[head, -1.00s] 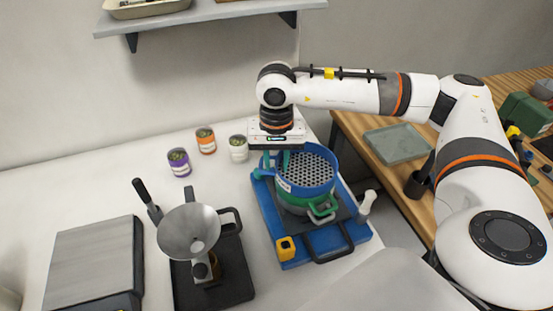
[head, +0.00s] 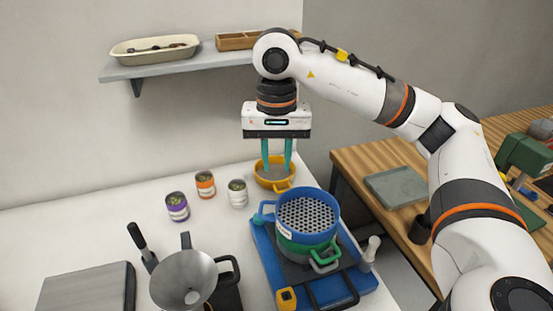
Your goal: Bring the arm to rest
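My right gripper (head: 277,166) hangs pointing down, its two teal fingers apart with nothing visible between them. It is above and behind the blue sieve (head: 308,214), and its fingertips overlap an orange bowl (head: 273,180) in the picture; whether they touch it I cannot tell. The blue sieve, with a perforated disc, sits on a green ring-shaped vessel (head: 305,248) on a blue base (head: 262,240). My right arm reaches in from the right, with its elbow high. My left gripper is not in view.
A metal funnel (head: 184,280) stands at the front left, beside a flat grey plate (head: 85,289). Several small cans (head: 205,184) stand behind. A shelf (head: 180,68) with a tray (head: 155,48) is on the wall. A wooden table (head: 358,160) is at the right.

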